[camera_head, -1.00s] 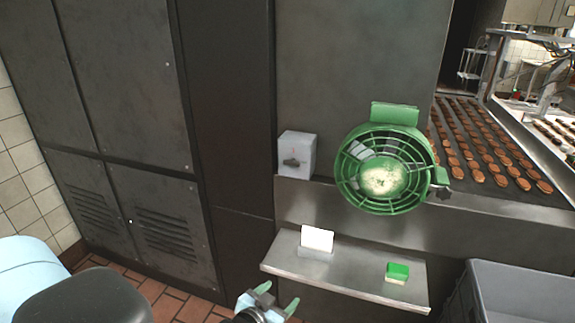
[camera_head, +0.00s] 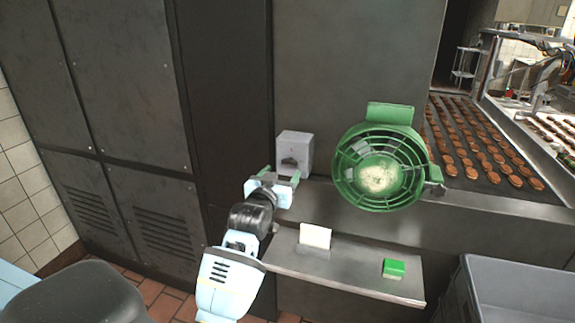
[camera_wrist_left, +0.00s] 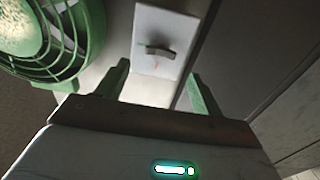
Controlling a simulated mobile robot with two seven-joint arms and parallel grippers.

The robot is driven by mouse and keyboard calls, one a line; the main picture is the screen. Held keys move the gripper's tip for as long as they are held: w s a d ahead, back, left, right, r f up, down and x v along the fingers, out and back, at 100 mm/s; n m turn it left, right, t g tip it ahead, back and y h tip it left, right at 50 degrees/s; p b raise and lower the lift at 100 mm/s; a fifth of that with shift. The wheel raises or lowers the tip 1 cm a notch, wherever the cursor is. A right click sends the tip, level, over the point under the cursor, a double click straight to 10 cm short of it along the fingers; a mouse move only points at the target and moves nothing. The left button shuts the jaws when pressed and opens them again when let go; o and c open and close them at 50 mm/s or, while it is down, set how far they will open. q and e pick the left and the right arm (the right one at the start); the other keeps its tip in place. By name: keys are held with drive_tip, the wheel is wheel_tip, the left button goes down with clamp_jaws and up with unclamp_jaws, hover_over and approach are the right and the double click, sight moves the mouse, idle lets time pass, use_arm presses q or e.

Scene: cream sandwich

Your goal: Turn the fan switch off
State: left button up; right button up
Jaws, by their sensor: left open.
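The fan switch is a grey box (camera_head: 296,147) on the dark wall panel, left of the green fan (camera_head: 380,170). Its dark knob (camera_head: 289,162) is partly visible just above my gripper. In the left wrist view the box (camera_wrist_left: 170,25) is ahead, and its knob (camera_wrist_left: 157,51) lies roughly crosswise, slightly tilted. My left gripper (camera_head: 280,174) is open and empty, just below and in front of the box. Its green fingers (camera_wrist_left: 160,84) are spread to either side below the knob, apart from it. The fan also shows at the wrist view's upper left (camera_wrist_left: 60,40). My right gripper is not in view.
A metal shelf (camera_head: 350,277) below holds a white card (camera_head: 315,236) in a holder and a green-and-white block (camera_head: 393,268). A grey bin (camera_head: 520,290) stands at lower right. A conveyor (camera_head: 455,120) with rows of brown cookies runs behind the fan.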

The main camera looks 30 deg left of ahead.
sight(289, 163)
use_arm(q)
drive_tip(key=shift+x, duration=3.1)
drive_tip(key=c, duration=1)
